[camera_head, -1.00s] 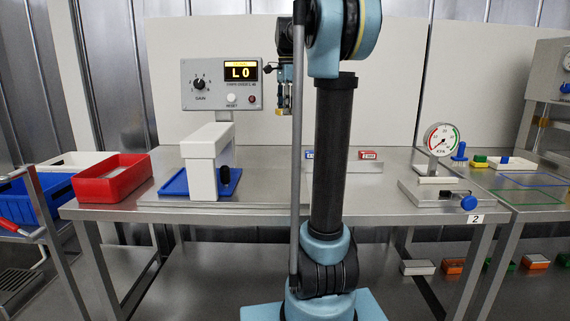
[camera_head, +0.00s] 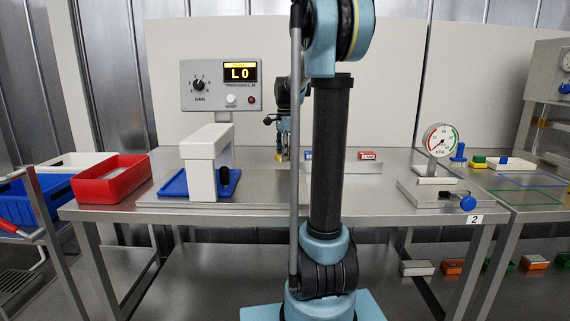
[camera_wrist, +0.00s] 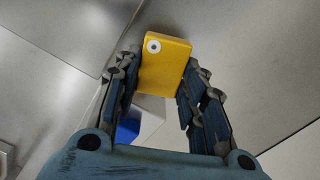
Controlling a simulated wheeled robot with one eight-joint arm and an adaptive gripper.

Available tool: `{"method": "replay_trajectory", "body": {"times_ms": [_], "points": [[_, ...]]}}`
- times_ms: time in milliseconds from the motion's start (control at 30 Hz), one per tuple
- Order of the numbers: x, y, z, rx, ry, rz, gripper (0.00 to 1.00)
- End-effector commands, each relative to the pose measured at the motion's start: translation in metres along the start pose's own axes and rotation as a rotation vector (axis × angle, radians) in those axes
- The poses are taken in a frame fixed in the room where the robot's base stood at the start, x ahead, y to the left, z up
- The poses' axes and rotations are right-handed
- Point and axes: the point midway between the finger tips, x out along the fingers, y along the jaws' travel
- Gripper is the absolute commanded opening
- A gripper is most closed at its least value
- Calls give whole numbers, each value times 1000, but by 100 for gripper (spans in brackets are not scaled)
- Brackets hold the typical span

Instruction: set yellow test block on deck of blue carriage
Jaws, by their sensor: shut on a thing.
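The yellow test block (camera_wrist: 165,65), with a white round mark with a dark centre, is between the fingers of my gripper (camera_wrist: 160,85) in the wrist view. My gripper is shut on it. In the head view my gripper (camera_head: 282,148) is low over the table, behind my column and right of the white arch. The blue carriage (camera_head: 174,185) is a flat blue deck with a black knob (camera_head: 224,175). The white arch (camera_head: 208,165) stands over it and hides its middle. My gripper and the block are apart from the carriage.
A red bin (camera_head: 112,180) stands at the table's left. A low rack with blue and red labelled pieces (camera_head: 367,155) is just right of my gripper. A gauge (camera_head: 440,140) stands at the right.

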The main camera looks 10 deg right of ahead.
Motion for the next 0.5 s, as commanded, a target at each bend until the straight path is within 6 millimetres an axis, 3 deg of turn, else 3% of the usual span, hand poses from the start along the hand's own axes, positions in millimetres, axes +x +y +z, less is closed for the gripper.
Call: {"method": "replay_trajectory", "body": {"times_ms": [300,500], "points": [[32,0,0,0,0,0,14],[37,0,0,1,0,0,14]]}}
